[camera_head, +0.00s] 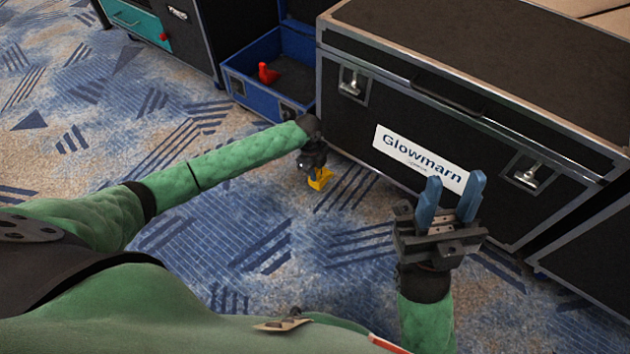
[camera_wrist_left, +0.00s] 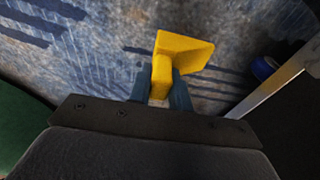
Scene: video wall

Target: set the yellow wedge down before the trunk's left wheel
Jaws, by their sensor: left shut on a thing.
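The yellow wedge (camera_head: 320,179) is held low near the carpet, by the front left corner of the black trunk (camera_head: 400,110) labelled Glowmarn. My left gripper (camera_head: 316,166) is shut on it. In the left wrist view the wedge (camera_wrist_left: 180,58) sits between my blue fingertips (camera_wrist_left: 160,88), and a blue wheel (camera_wrist_left: 264,68) shows to its right beside the trunk's metal edge, apart from the wedge. I cannot tell whether the wedge touches the floor. My right gripper (camera_head: 446,205) is open and empty, fingers up, in front of the trunk.
A blue open case (camera_head: 262,85) with a red object (camera_head: 268,73) in it stands left of the trunk. A dark cabinet with a teal drawer (camera_head: 138,22) stands further left. Another dark case (camera_head: 590,255) is at the right. The patterned carpet (camera_head: 90,110) is clear in front.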

